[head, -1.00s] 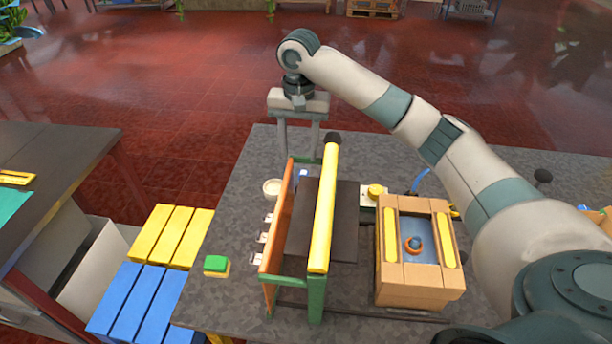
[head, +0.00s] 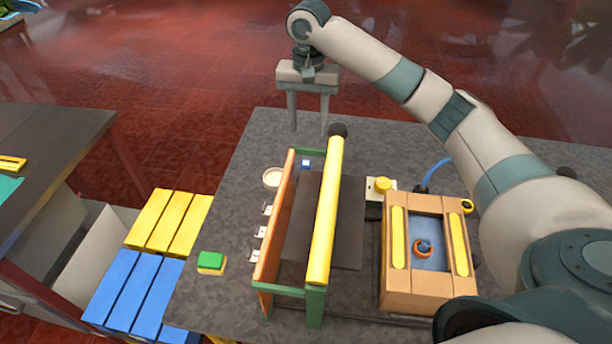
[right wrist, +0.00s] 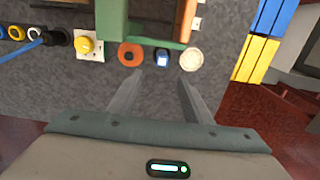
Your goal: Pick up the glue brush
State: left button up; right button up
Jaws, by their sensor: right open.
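I cannot make out the glue brush for certain. A small blue-and-white item (head: 305,164) stands at the far end of the rack; it also shows in the right wrist view (right wrist: 162,58), between an orange disc with a dark centre (right wrist: 130,54) and a round whitish pot (right wrist: 191,60). The pot is left of the rack in the head view (head: 272,177). My right gripper (head: 309,130) is open and empty, fingers down, near the far table edge beyond these items. In the wrist view its fingertips (right wrist: 159,80) are apart, with grey tabletop between them. My left gripper is not in view.
The rack, with a yellow bar (head: 325,220) and an orange rail (head: 273,220), stands mid-table. A wooden box (head: 430,291) and yellow knob (head: 383,185) are to its right. A green block (head: 211,260) lies left.

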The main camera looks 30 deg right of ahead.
aim_at(306, 163)
notch_tip(306, 163, down, 11)
jog(key=p, duration=0.4)
jog(key=shift+f, duration=0.45)
jog(key=shift+f+p, duration=0.45)
jog(key=shift+p, duration=0.1)
notch_tip(306, 163, down, 4)
jog(key=shift+w+a+r+p, duration=0.1)
jog(key=shift+w+a+p, duration=0.05)
jog(key=shift+p, duration=0.8)
jog(key=shift+f, duration=0.25)
